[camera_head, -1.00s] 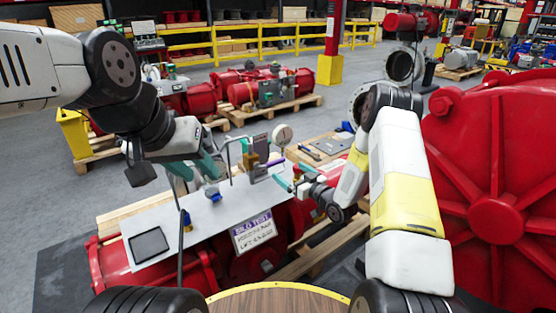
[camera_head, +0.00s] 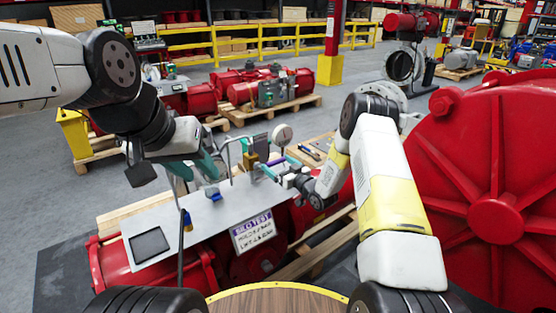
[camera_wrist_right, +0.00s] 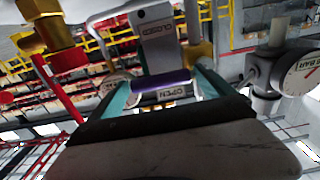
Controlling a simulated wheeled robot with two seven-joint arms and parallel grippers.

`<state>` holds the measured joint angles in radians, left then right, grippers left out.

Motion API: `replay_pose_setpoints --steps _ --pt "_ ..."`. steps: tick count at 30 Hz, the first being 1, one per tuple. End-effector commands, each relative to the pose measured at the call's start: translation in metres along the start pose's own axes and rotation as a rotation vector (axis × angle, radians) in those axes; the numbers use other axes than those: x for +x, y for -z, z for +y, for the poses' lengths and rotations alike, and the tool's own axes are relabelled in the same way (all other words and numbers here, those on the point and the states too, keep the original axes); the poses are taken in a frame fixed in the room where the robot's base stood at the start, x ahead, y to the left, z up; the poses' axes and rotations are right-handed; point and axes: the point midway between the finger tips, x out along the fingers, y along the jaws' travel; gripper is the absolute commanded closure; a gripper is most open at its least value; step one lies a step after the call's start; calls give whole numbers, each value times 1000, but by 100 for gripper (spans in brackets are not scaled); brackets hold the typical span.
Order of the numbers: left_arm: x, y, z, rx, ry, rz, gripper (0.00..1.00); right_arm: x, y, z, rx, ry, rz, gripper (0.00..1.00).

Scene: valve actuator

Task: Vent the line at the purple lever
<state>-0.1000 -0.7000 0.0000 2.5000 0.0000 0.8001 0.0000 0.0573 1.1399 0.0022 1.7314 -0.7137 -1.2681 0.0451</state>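The light panel (camera_head: 165,215) carries a dark tablet (camera_head: 150,245), a blue part (camera_head: 212,193) and brass fittings (camera_head: 251,160). A round gauge (camera_head: 282,135) stands behind the lever. A sign (camera_head: 253,231) hangs on the front edge. A large red housing (camera_head: 490,190) stands right.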

Motion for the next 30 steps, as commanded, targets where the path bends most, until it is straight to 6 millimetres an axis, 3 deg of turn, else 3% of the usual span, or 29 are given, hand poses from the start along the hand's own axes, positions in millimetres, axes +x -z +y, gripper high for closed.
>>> replay_pose_setpoints --steps 2,12,22,30 --pt "0 0 0 0 0 0 64 0 0 0 0 0 0 26" --pt "0 0 0 0 0 0 64 0 0 0 0 0 0 92" --pt "0 0 0 0 0 0 64 0 4 0 -46 0 0 94" --pt "0 0 0 0 0 0 64 0 16 -2 -218 0 0 94"
